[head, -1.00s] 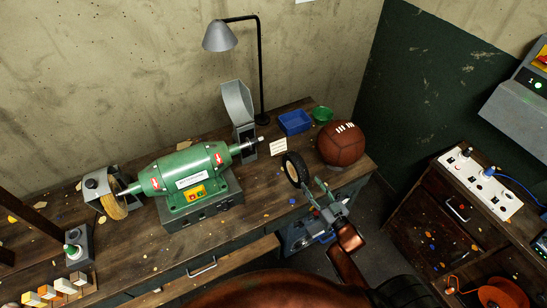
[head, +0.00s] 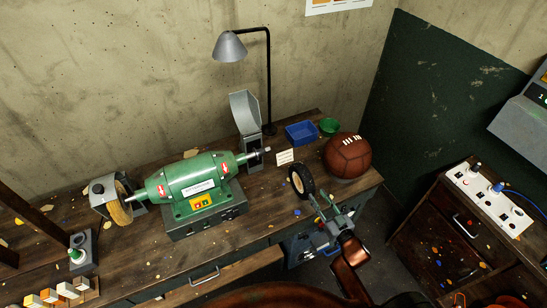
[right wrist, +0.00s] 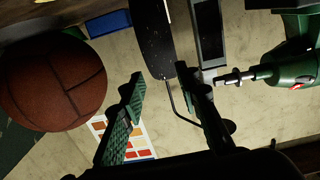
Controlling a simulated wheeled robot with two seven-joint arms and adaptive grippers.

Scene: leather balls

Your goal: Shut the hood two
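A green bench grinder (head: 197,187) stands on the wooden bench (head: 270,222). At its right end a grey hood (head: 246,113) is swung up, open, above its bracket (head: 254,157). The shaft there is bare. At the left end another grey hood (head: 103,190) covers part of a tan wheel (head: 120,208). My right gripper (head: 320,196) is over the bench's front edge, beside a black-rimmed wheel (head: 301,181), with fingers apart and nothing between them. In the right wrist view its fingers (right wrist: 165,82) are also spread. My left gripper is not in view.
A brown leather ball (head: 347,156) sits right of the wheel. A blue tray (head: 300,133), a green bowl (head: 329,126) and a lamp (head: 230,47) are behind. A small card (head: 285,156) stands near the shaft. A cabinet (head: 440,235) is at the right.

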